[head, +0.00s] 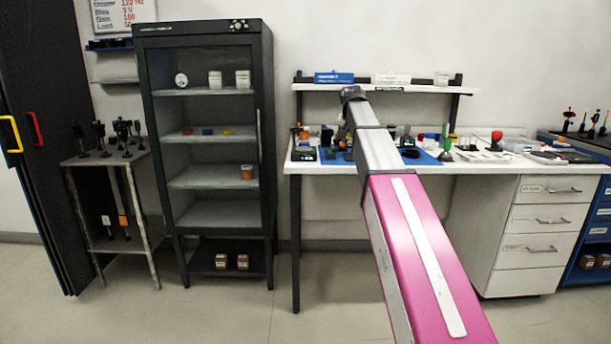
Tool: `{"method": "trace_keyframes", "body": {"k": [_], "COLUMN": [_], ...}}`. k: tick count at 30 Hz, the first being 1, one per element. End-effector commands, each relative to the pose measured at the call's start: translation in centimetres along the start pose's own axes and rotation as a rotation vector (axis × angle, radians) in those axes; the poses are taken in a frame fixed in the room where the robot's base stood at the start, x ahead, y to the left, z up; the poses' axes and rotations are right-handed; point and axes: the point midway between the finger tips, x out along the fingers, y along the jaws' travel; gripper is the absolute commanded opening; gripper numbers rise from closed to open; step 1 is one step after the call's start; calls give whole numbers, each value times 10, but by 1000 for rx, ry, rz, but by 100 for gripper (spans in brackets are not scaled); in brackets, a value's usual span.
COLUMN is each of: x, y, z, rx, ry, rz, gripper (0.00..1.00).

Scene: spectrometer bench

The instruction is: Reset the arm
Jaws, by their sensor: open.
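My arm (415,245) reaches forward and up from the bottom right in the head view, with a pink link near me and a grey link beyond it. It ends at a dark joint (352,94) that appears in front of the wall shelf above the bench. My gripper's fingers cannot be made out; they are hidden beyond the arm or out of sight. The white workbench (303,167) stands behind the arm, and the arm covers part of its top.
Several small tools and parts crowd the bench, around a blue mat (425,157). A dark open cabinet (158,160) and a small side table (75,161) stand to the left. Drawers (540,220) are under the bench at right. The floor (250,310) in front is clear.

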Motion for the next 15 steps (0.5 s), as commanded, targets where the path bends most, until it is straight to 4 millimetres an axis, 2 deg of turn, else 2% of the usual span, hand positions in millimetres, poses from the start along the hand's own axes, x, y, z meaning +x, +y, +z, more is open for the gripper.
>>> {"method": "trace_keyframes", "body": {"k": [8,15], "x": [30,69], "y": [4,9], "z": [22,53], "rx": [-18,-41], "ry": [-21,-51], "rz": [0,0], "gripper": [52,52]}}
